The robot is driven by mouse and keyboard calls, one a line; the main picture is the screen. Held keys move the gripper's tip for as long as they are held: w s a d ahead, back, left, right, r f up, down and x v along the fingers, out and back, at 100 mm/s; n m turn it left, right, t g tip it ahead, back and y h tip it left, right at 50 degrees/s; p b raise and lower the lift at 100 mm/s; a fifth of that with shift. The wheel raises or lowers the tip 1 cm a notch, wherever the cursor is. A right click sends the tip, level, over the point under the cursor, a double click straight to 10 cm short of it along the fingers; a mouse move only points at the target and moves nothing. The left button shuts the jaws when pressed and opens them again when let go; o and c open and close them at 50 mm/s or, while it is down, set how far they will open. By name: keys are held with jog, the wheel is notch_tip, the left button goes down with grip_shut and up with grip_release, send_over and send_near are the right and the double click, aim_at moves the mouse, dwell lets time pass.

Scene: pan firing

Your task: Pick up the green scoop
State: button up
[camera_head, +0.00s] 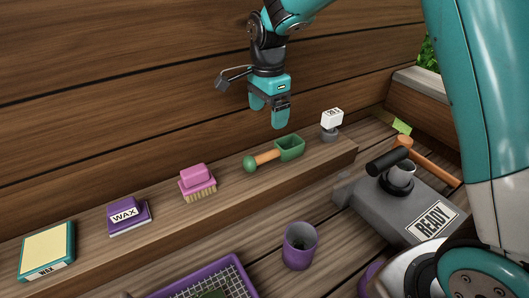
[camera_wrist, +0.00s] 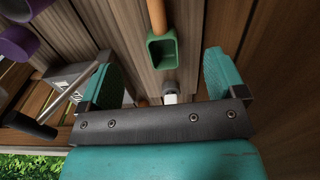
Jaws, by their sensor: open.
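The green scoop (camera_head: 289,147) lies on the wooden ledge in the head view, with a wooden handle and a round green end knob pointing left. In the wrist view the scoop's green cup (camera_wrist: 162,51) shows ahead of the fingers, with part of its wooden handle at the top edge; the knob is out of that view. My gripper (camera_head: 268,113) hangs above the ledge, above the scoop in the head picture. Its two teal fingers are apart with nothing between them, as the wrist view (camera_wrist: 158,80) also shows.
On the ledge lie a pink brush (camera_head: 197,181), a purple wax block (camera_head: 128,217), a teal-edged box (camera_head: 47,252) and a white-topped object (camera_head: 331,122) right of the scoop. Below stand a purple cup (camera_head: 299,246), a purple tray (camera_head: 240,272) and a grey READY block (camera_head: 415,212) with a hammer.

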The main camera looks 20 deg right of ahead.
aim_at(274, 150)
jog(key=f, duration=0.2)
jog(key=d+f+p, duration=0.1)
jog(key=f, duration=0.5)
jog(key=shift+s+d, duration=0.1)
jog(key=shift+d, duration=0.25)
jog(key=shift+s+f+p, duration=0.1)
jog(key=shift+f+p, duration=0.95)
jog(key=shift+f, duration=1.75)
jog(key=c, duration=1.3)
jog(key=shift+r, duration=0.1)
notch_tip(274, 150, up, 20)
jog(key=b, duration=0.3)
